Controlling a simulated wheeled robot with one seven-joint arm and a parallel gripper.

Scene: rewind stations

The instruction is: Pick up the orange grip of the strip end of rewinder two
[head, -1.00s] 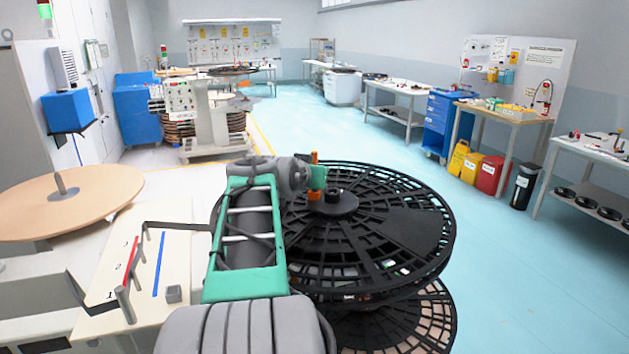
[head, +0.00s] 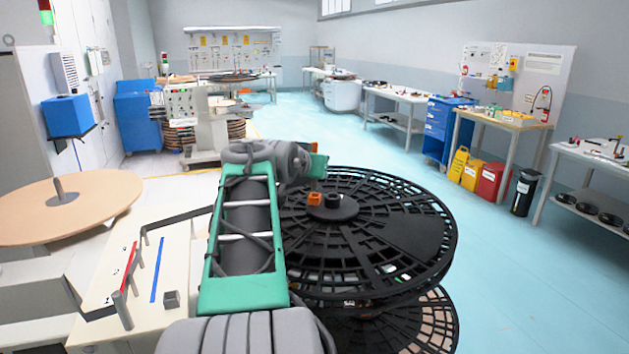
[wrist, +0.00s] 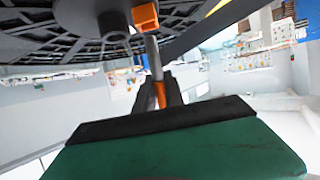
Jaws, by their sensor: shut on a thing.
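In the wrist view my gripper (wrist: 160,98) has its dark fingers shut on a slim orange grip (wrist: 160,92). A grey rod (wrist: 153,58) runs from it toward an orange block (wrist: 145,17) near the reel's hub. In the head view my green gripper body (head: 319,166) is over the far left part of the large black reel (head: 400,235), and its fingertips are hidden. A bit of orange (head: 314,147) shows above it. An orange block (head: 314,198) shows beside the reel's hub (head: 335,202).
A dark band (wrist: 195,35) crosses the upper wrist view. A beige panel (head: 135,265) with red and blue lines and a tan disc (head: 65,210) are at left. Benches and a blue cabinet (head: 440,130) stand at right. The blue floor between is clear.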

